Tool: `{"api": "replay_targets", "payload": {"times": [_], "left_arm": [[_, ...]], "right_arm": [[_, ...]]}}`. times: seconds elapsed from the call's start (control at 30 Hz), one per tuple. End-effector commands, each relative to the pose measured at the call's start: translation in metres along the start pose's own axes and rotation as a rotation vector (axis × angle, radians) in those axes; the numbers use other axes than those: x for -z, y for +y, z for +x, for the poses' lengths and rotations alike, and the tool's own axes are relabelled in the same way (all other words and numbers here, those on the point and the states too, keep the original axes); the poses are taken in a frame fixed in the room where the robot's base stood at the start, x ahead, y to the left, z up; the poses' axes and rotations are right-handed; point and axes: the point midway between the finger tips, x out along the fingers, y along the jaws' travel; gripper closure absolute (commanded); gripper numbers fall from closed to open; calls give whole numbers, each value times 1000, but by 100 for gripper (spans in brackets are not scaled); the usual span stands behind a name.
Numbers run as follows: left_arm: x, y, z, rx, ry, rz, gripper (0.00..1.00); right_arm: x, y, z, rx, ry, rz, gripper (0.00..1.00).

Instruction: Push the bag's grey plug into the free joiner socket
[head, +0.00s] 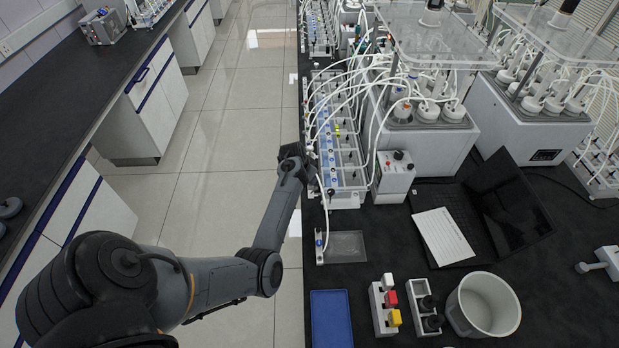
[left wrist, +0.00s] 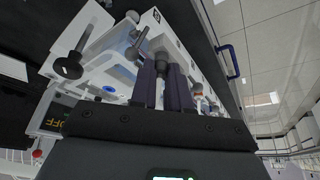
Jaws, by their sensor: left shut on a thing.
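The grey bag (head: 347,246) lies flat on the black bench. A narrow white piece with a blue spot (head: 320,246) stands at its left side. A thin white tube (head: 324,205) rises from there to my left gripper (head: 306,160), at the left edge of the tube rack. In the left wrist view, the dark fingers (left wrist: 162,80) are close together, shut on a small grey piece (left wrist: 161,62), apparently the plug and mostly hidden. White blocks with dark fittings lie just beyond the fingertips. I cannot make out which is the free joiner socket. My right gripper is not in view.
The rack (head: 345,165) has several white tubes looping to a reactor (head: 425,130). A white control box (head: 393,177) stands at its right. A laptop (head: 490,205), a white bucket (head: 484,305), a button block (head: 384,305) and a blue tray (head: 331,318) occupy the bench.

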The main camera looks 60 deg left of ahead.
Motion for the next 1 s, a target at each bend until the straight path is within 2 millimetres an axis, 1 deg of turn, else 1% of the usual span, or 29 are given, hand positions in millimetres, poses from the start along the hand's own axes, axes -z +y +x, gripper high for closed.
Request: {"api": "replay_targets", "payload": {"times": [0.17, 0.2, 0.37, 0.67, 0.77, 0.87, 1.0], "left_arm": [[0, 0, 0, -1, -1, 0, 100], [0, 0, 0, -1, -1, 0, 80], [0, 0, 0, -1, -1, 1, 55], [0, 2, 0, -4, -1, 2, 54], [1, 2, -3, -3, -1, 3, 54], [1, 2, -12, -3, 1, 3, 54], [0, 0, -31, 1, 1, 3, 54]], "right_arm": [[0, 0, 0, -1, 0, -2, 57], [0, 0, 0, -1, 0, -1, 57], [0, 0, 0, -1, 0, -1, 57], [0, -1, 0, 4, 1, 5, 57], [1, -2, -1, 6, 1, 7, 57], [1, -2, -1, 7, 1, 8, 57], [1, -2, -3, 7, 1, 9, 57]]}}
